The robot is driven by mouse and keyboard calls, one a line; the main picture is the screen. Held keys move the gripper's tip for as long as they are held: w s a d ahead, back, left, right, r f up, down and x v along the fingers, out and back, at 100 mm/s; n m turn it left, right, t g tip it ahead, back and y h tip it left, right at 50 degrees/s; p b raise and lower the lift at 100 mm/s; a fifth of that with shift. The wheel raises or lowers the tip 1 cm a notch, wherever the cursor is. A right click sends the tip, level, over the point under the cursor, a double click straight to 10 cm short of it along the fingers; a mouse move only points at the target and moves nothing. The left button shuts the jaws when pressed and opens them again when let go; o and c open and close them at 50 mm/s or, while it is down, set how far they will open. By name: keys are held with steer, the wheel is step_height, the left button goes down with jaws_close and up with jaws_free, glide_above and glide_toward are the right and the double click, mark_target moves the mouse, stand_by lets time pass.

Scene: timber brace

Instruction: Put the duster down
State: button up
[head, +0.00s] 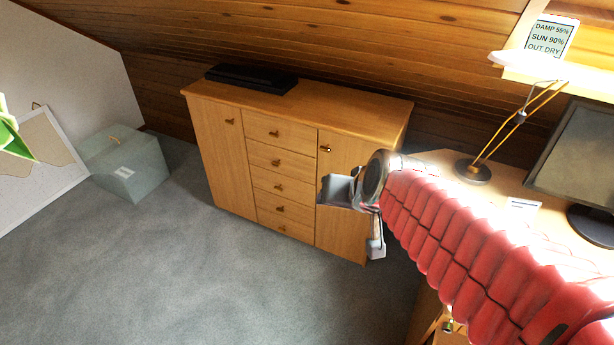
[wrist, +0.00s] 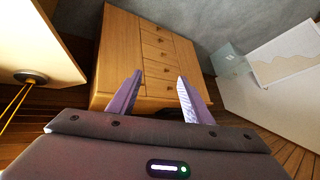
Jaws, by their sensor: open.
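My gripper (head: 352,218) is open and empty, held out in front of the wooden cabinet in the head view. In the wrist view, its two purple-grey fingers (wrist: 160,98) stand apart with nothing between them, and the cabinet shows behind them. I see no duster in either view. The wooden cabinet (head: 283,166) has a column of several drawers between two doors, all shut. It also shows in the wrist view (wrist: 118,50).
A black flat box (head: 252,78) lies on the cabinet top. A desk at right holds a lamp (head: 473,171) and a monitor (head: 578,150). A grey-green box (head: 127,163) and a framed map (head: 38,165) stand at left. The carpet (head: 200,270) is clear.

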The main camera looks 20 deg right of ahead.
steer(key=s+a+r+n+g, duration=0.1)
steer(key=s+a+n+g, duration=0.1)
steer(key=s, duration=1)
steer(key=shift+s+a+n+g, duration=0.2)
steer(key=shift+a+n+g, duration=0.1)
steer(key=shift+a+n, duration=0.65)
steer(key=shift+c, duration=0.4)
